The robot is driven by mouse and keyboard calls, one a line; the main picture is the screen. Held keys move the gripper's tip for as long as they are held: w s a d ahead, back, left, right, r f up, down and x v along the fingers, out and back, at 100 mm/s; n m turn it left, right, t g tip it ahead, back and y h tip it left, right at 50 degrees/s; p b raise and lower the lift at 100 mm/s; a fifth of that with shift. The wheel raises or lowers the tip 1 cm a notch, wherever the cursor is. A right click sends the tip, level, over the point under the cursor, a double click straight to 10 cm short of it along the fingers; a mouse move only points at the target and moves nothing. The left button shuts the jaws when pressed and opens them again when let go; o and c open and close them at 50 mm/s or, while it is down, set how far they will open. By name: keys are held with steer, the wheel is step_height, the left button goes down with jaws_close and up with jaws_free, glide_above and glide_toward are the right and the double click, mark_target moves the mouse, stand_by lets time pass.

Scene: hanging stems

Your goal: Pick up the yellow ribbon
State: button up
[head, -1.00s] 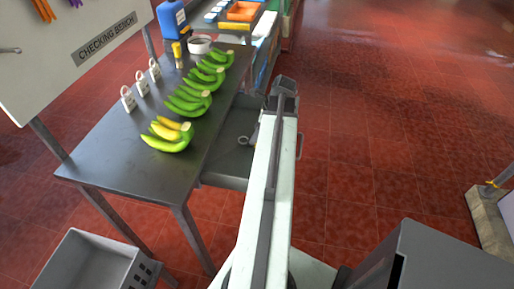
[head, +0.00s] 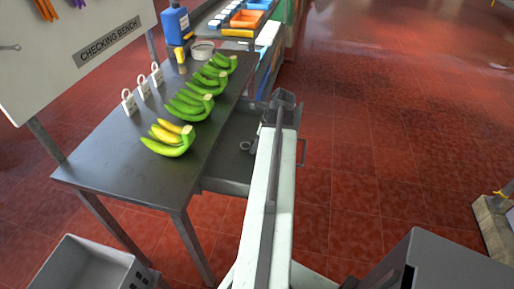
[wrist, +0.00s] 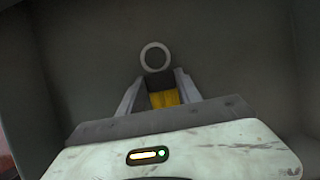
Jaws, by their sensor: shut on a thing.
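The yellow ribbon (wrist: 164,98) shows as a yellow patch between the two fingers of my gripper (wrist: 160,85) in the wrist view. My gripper is shut on it, low inside a grey drawer (wrist: 85,60). The fingers hide part of the ribbon. In the head view my arm reaches over the open drawer (head: 225,172) under the bench, and the wrist end of my arm hides the ribbon and the fingertips.
A grey ring (wrist: 156,57) lies just beyond the fingertips. The drawer walls stand close around my gripper. The steel bench (head: 120,165) to the left bears several banana bunches (head: 188,108) and white tags (head: 129,103). Open red floor (head: 390,130) lies to the right.

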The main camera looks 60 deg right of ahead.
step_height(320, 180, up, 10)
steer(key=p, duration=0.9)
steer(key=shift+p, duration=0.3)
steer(key=shift+f, duration=0.1)
steer(key=shift+w, duration=0.15)
